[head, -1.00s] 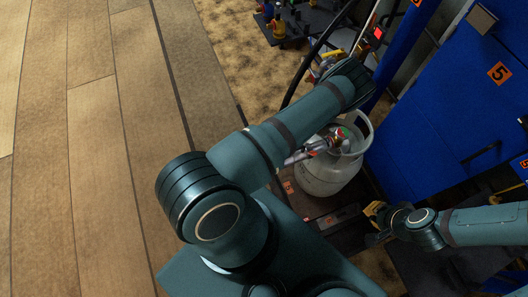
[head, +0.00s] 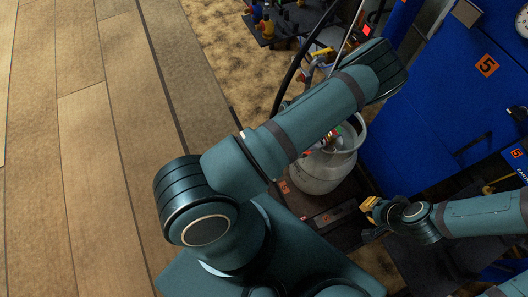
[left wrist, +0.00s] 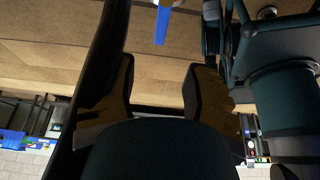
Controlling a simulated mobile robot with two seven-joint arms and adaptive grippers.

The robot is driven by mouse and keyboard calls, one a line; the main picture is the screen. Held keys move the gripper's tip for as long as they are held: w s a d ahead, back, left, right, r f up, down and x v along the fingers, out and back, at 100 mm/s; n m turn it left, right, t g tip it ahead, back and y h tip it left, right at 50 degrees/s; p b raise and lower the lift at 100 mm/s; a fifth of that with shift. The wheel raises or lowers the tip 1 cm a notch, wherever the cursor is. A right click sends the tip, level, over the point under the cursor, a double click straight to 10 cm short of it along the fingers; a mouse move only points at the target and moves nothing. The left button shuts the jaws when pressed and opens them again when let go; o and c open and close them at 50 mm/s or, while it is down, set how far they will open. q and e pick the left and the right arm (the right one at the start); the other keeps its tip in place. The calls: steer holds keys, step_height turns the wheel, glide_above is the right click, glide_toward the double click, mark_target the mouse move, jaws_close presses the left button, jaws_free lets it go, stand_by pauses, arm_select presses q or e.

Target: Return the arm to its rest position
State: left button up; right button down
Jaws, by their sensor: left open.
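My left arm (head: 300,125) runs from the lower middle up to the right across the head view. Its gripper is hidden behind the arm there. In the left wrist view my left gripper (left wrist: 160,82) shows two dark fingers with tan inner pads, spread apart. Nothing is between them; wooden floor shows past the gap. My right gripper (head: 371,219) is at the right of the head view, at the end of a teal arm coming in from the right. Its fingers look apart, with no held thing visible.
A pale gas cylinder (head: 325,170) stands beyond my left arm and is partly covered by it. A blue cabinet (head: 440,110) marked 5 fills the right. A dark rack with coloured parts (head: 290,22) is at the top. The wooden floor (head: 90,130) at left is clear.

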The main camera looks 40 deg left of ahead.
arm_select(q)
steer(key=shift+w+d+r, duration=0.1)
steer(key=shift+w+r, duration=0.05)
steer(key=shift+r, duration=0.45)
steer(key=s+d+r+n+t+h, duration=0.1)
steer(key=d+n+t+h, duration=0.3)
steer(key=d+n, duration=1.15)
step_height(320, 180, up, 10)
steer(key=d+n+t+h, duration=0.1)
steer(key=n+t, duration=0.1)
steer(key=n, duration=2.5)
steer(key=shift+s+d+f+h, duration=0.15)
steer(key=shift+s+d+h, duration=0.15)
steer(key=shift+d+h, duration=0.1)
